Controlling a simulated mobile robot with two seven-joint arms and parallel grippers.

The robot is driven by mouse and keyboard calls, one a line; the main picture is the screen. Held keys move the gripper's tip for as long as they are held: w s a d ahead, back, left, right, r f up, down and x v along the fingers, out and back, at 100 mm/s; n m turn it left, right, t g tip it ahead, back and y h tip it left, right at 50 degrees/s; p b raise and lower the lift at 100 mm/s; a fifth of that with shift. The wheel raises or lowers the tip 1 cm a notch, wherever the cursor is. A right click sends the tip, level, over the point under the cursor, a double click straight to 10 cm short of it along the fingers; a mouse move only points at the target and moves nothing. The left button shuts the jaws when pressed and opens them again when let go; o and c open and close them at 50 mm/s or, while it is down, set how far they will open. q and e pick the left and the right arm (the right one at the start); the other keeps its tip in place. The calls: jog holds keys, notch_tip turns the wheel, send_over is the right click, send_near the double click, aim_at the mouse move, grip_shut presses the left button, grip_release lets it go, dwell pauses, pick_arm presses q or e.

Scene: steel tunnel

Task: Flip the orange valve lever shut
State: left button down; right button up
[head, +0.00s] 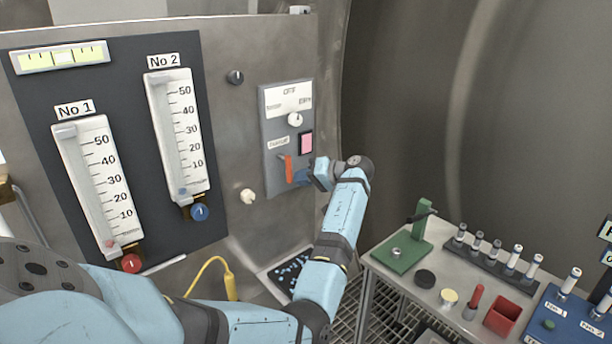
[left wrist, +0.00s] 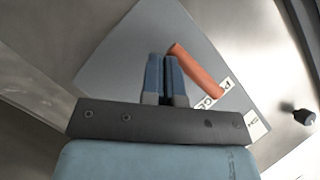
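My left gripper (head: 300,178) is at the panel, just right of the lever. In the left wrist view its two blue fingers (left wrist: 164,75) are together with nothing seen between them. There the lever (left wrist: 196,70) lies slanted close beside the fingers, with its upper end near their tips. I cannot tell whether they touch. My right gripper is not in view.
A white knob (head: 295,119) and a pink square (head: 306,142) are close above the gripper. Two gauges, No 1 (head: 99,180) and No 2 (head: 177,135), are on the left. A bench (head: 458,325) with a green stand (head: 408,243) and several vials is at lower right.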

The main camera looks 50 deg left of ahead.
pick_arm(q)
jog(key=shift+s+a+f, duration=0.1)
jog(key=shift+s+f, duration=0.05)
jog(key=shift+s, duration=0.1)
dwell(0.5)
jog(key=b+v, duration=0.3)
jog(key=v, duration=1.1)
